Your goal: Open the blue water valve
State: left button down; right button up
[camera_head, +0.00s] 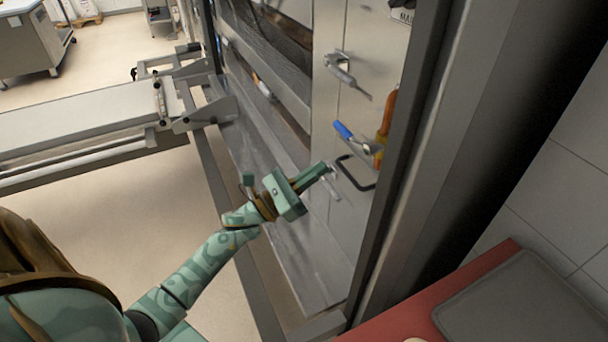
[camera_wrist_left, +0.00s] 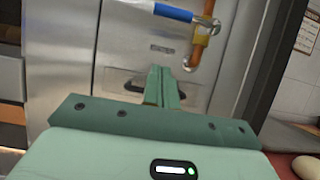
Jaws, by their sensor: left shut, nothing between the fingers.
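The blue water valve lever (camera_head: 342,130) sticks out to the left from an orange-brown pipe (camera_head: 387,115) on the steel oven panel. It shows again at the top of the left wrist view (camera_wrist_left: 173,12), lying nearly level, with a silver end at a brass-coloured fitting (camera_wrist_left: 201,37) on the pipe. My left gripper (camera_head: 324,168) is green, shut and empty. It is in front of the panel, below the blue lever in the picture and apart from it. In the left wrist view its closed fingers (camera_wrist_left: 161,84) point at the panel below the lever. My right gripper is out of view.
A black bar handle (camera_head: 356,176) is on the panel close to my left gripper. A metal latch (camera_head: 341,72) is higher up. A steel post (camera_head: 405,150) stands right of the valve. A red counter (camera_head: 420,318) with a grey tray (camera_head: 525,300) is at lower right.

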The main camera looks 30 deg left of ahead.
pick_arm(q)
jog(key=w+d+r+p, duration=0.2)
jog(key=w+r, duration=0.1)
jog(key=r, duration=0.3)
jog(key=shift+w, duration=0.15)
dwell(0.3)
jog(key=shift+a+r+m+h+b, duration=0.15)
jog(key=shift+r+m+h+b, duration=0.1)
jog(key=shift+m+h+b, duration=0.25)
